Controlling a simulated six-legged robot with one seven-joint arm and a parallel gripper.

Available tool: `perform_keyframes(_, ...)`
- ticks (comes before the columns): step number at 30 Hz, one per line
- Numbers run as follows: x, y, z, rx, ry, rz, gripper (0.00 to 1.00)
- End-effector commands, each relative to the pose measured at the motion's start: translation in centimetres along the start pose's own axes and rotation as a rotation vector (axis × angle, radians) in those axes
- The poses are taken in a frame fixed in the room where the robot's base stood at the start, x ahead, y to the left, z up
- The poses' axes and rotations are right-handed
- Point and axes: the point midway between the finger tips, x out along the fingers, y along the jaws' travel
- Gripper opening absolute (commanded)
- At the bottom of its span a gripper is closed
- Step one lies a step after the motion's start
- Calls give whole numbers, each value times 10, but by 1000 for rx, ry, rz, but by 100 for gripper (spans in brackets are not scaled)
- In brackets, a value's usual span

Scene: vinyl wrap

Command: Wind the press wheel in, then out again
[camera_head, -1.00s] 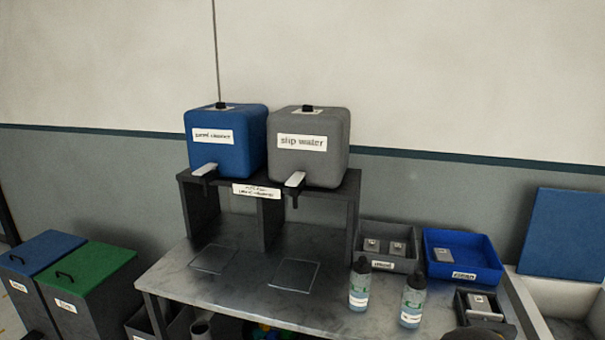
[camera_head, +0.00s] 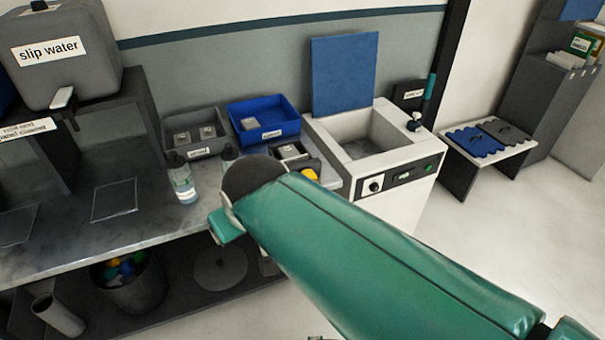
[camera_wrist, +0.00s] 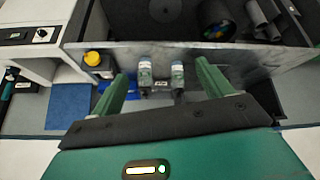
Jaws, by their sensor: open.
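I cannot make out a press wheel in either view. My gripper (camera_wrist: 160,76) shows in the wrist view as two green fingers spread wide apart. It is open, with nothing held between the fingers. Beyond it lies the counter with two small bottles (camera_wrist: 145,76), all seen upside down. In the head view my green arm crosses the lower right and hides part of the counter's end and the floor.
A grey tray (camera_head: 221,149) and a blue tray (camera_head: 289,119) stand on the stone-topped counter (camera_head: 135,228). A white basin unit (camera_head: 408,154) with a blue raised panel (camera_head: 344,75) adjoins it. A low bench (camera_head: 518,150) stands at right. A bucket (camera_head: 136,293) sits below.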

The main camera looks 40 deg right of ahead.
Motion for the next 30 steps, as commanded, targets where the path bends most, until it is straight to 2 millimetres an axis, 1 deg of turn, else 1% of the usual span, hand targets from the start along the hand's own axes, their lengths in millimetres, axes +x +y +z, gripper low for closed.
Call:
perform_keyframes(1, 18, 15, -8, 2, 4, 39, 79)
perform_keyframes(3, 41, 36, -20, -12, 28, 89, 79)
perform_keyframes(5, 61, 54, -29, -25, 48, 125, 79)
perform_keyframes(6, 74, 66, -34, -36, 61, 146, 79)
perform_keyframes(10, 116, 103, -43, -74, 104, 194, 79)
perform_keyframes(12, 138, 122, -44, -94, 129, 208, 79)
perform_keyframes(14, 157, 138, -43, -109, 151, 214, 79)
perform_keyframes(18, 200, 170, -34, -132, 213, 209, 79)
perform_keyframes(21, 227, 189, -24, -137, 269, 195, 79)
perform_keyframes(24, 250, 205, -11, -129, 338, 174, 79)
perform_keyframes(27, 270, 218, 3, -108, 418, 152, 79)
perform_keyframes(30, 285, 229, 19, -70, 511, 134, 79)
